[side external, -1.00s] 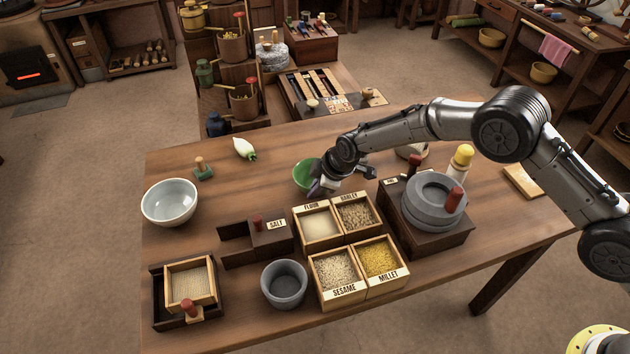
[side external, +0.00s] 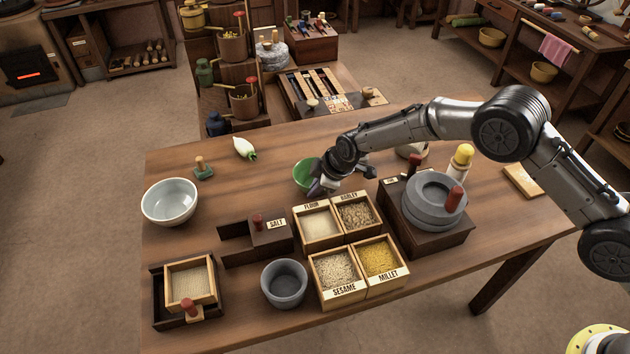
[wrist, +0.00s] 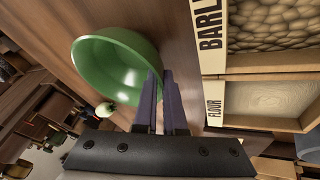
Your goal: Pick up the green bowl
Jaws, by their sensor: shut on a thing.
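The green bowl (side external: 304,174) is on the table behind the flour box in the side view, partly hidden by my gripper (side external: 325,186). In the wrist view the bowl (wrist: 112,66) opens toward the upper left, its rim reaching between the fingers of my gripper (wrist: 160,88). The fingers are close together, shut on the bowl's near wall. Whether the bowl's base touches the table I cannot tell.
Boxes of flour (side external: 318,226), barley (side external: 356,213), sesame (side external: 338,272) and millet (side external: 381,258) stand just in front of the bowl. A stone quern (side external: 433,203) is to the right. A white bowl (side external: 170,203) is at the left. The table behind the green bowl is mostly clear.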

